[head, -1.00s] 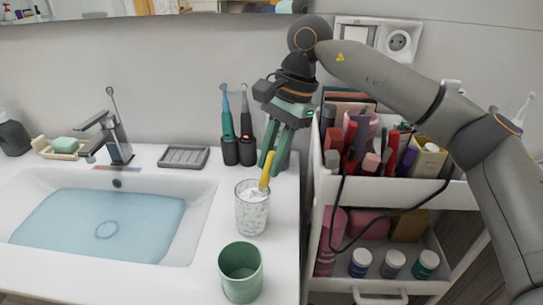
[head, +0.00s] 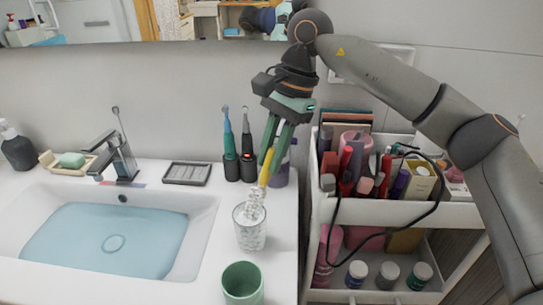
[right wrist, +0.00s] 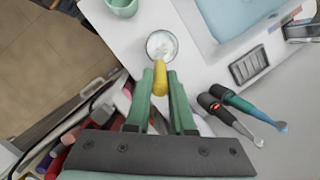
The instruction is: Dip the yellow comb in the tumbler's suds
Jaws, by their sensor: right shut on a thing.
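The yellow comb (head: 266,168) is held between the fingers of my right gripper (head: 268,160), pointing down at a slant. Its lower part is coated with white, bubbly suds just above the tumbler's mouth. Whether its tip is still inside the rim is hard to tell. The patterned clear tumbler (head: 250,232) stands upright on the counter. In the right wrist view, the comb (right wrist: 159,78) sits between the green fingertips (right wrist: 160,90), and white suds show in the tumbler (right wrist: 162,45). My left gripper is not in view.
A green cup (head: 242,284) stands in front of the tumbler. Two electric toothbrushes (head: 238,165) and a purple bottle (head: 280,172) stand behind it. The filled sink (head: 105,240) is left, the loaded white cart (head: 385,213) right.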

